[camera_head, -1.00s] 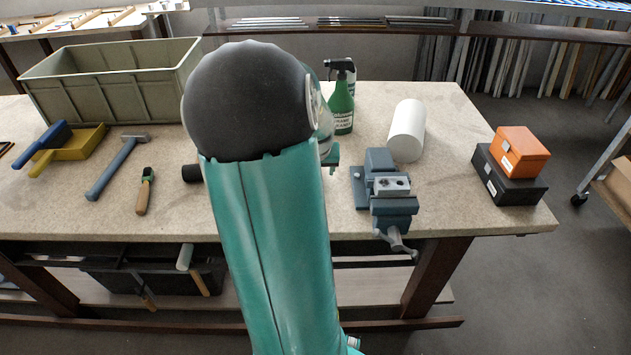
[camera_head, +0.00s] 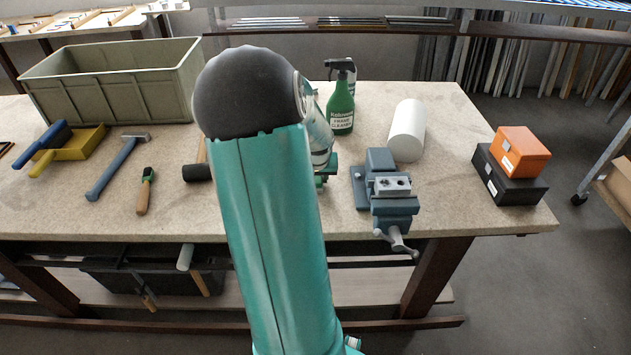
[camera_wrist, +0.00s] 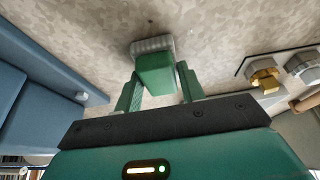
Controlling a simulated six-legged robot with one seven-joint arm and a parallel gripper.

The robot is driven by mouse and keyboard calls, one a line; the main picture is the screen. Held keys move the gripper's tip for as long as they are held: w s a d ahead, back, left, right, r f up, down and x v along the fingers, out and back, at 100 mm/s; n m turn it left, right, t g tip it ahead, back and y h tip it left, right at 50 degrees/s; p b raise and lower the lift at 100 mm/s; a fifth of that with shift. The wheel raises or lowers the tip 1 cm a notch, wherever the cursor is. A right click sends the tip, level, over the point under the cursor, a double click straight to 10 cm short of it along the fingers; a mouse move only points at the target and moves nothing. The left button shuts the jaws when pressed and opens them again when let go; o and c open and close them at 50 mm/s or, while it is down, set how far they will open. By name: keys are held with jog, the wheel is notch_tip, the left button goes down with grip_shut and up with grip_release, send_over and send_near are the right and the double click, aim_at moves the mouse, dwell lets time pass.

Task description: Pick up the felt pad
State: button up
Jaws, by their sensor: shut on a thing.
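The felt pad (camera_wrist: 155,73) is a green block with a grey fuzzy layer at its far end. It shows in the wrist view between the two green fingers of my gripper (camera_wrist: 157,88), which is shut on its sides. The speckled bench top (camera_wrist: 95,40) lies behind the pad; I cannot tell whether the pad touches it. In the head view my arm hides the pad, and only a small green part of my gripper (camera_head: 327,173) shows left of the vise.
The blue-grey vise (camera_head: 385,190) stands close right of my gripper. A black mallet head (camera_head: 197,173) lies left of my arm. Orange (camera_head: 523,150) and black boxes are at the right end.

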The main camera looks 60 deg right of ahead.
jog(key=shift+r, duration=0.1)
jog(key=shift+r, duration=0.5)
notch_tip(320, 180, up, 2)
jog(key=shift+w+a+r, duration=0.1)
jog(key=shift+a+r, duration=0.05)
jog(key=shift+r, duration=0.1)
jog(key=a+r, duration=0.9)
jog(key=a, duration=0.4)
jog(key=shift+s+a+r, duration=0.15)
jog(key=shift+s+a, duration=0.2)
jog(key=shift+o, duration=1)
jog(key=shift+c, duration=0.5)
